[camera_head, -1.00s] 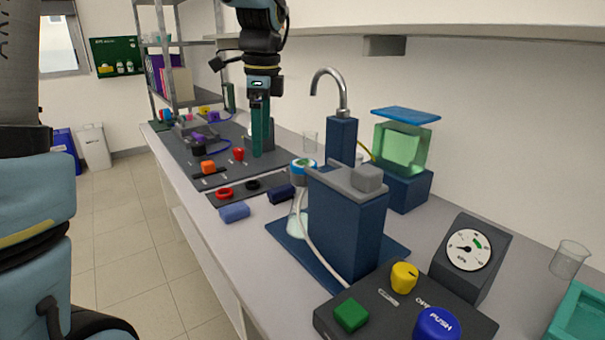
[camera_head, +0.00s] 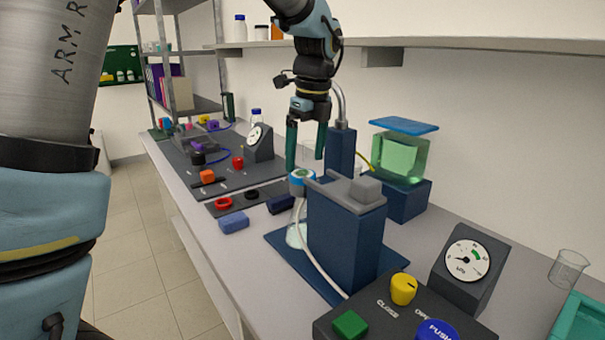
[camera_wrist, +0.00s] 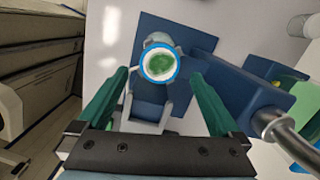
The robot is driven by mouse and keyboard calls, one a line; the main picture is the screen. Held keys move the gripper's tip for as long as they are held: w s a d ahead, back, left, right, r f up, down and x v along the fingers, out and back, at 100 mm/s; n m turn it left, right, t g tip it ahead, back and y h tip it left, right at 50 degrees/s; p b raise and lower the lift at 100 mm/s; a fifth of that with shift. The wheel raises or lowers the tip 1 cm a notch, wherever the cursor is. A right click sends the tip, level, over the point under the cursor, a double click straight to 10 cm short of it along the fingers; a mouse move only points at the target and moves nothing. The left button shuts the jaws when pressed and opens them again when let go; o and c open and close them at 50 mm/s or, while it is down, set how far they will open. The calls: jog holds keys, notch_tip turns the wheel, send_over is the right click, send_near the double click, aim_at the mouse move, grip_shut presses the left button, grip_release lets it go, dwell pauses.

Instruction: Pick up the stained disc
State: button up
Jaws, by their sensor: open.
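The stained disc (camera_wrist: 159,64) is round and white with a green stain, set in a blue ring, in the wrist view. It sits on top of a holder above a clear flask (camera_head: 297,233) beside a dark blue block (camera_head: 345,232). In the head view only the blue and white ring (camera_head: 301,178) shows, seen from the side. My gripper (camera_head: 305,165) has green fingers and is open, pointing down just above the ring. In the wrist view the fingers (camera_wrist: 158,88) stand apart to either side of the disc, with nothing between them touching it.
A faucet (camera_head: 341,105) stands behind my gripper. A green tank (camera_head: 402,152) is on the right. A control box with a yellow knob (camera_head: 403,289) and a gauge (camera_head: 467,258) is in front. Red and black rings lie on a dark mat (camera_head: 270,191) to the left.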

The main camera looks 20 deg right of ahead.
aim_at(303, 174)
jog(key=shift+w+a+f+p, duration=0.1)
jog(key=shift+w+f+p, duration=0.1)
jog(key=shift+f, duration=0.65)
jog(key=shift+w+a+f+p, duration=0.1)
jog(key=shift+f+p, duration=0.1)
jog(key=shift+f, duration=0.65)
jog(key=c, duration=1.3)
